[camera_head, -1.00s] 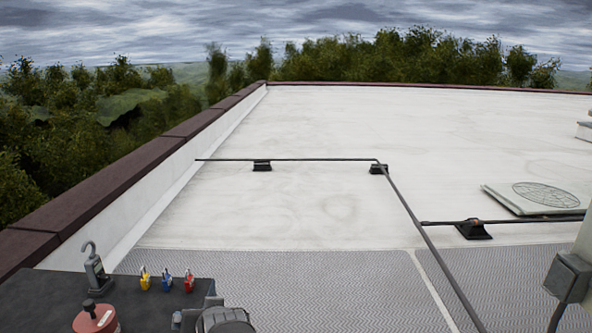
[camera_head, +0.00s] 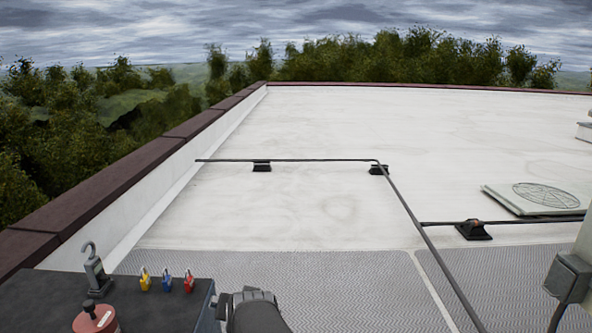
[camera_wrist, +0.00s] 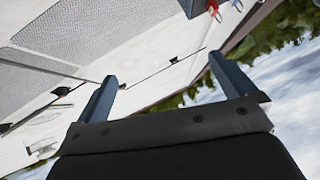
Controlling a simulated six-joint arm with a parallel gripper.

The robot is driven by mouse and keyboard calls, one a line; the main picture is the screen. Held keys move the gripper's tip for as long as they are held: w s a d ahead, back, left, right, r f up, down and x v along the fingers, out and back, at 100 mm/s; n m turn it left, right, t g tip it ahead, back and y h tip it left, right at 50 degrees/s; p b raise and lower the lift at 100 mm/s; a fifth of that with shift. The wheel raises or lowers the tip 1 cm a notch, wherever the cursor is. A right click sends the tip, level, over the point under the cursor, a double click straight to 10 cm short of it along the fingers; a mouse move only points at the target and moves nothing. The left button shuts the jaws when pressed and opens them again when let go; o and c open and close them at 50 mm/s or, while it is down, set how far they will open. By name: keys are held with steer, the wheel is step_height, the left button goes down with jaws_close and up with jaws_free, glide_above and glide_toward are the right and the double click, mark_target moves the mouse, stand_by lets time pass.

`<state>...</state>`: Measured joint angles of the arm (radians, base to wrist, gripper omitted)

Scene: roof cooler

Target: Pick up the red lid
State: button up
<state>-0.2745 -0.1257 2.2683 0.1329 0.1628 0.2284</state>
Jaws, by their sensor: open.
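The red lid (camera_head: 95,319) is round with a black knob on top. It sits at the lower left of the head view, on the dark tabletop, and is partly cut off by the bottom edge. My gripper shows in part at the bottom centre of the head view, to the right of the lid and beside the table's right edge. In the wrist view my gripper (camera_wrist: 162,69) is open, its two bluish fingers apart with nothing between them. The lid is not seen in the wrist view.
The dark tabletop (camera_head: 45,300) also holds a grey hooked device (camera_head: 95,272) behind the lid, and a yellow padlock (camera_head: 145,282), a blue padlock (camera_head: 167,283) and a red padlock (camera_head: 189,284). A grey box (camera_head: 568,278) stands at right.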

stand_by(0.4)
steer(key=c, duration=1.1)
steer(key=shift+w+a, duration=0.1)
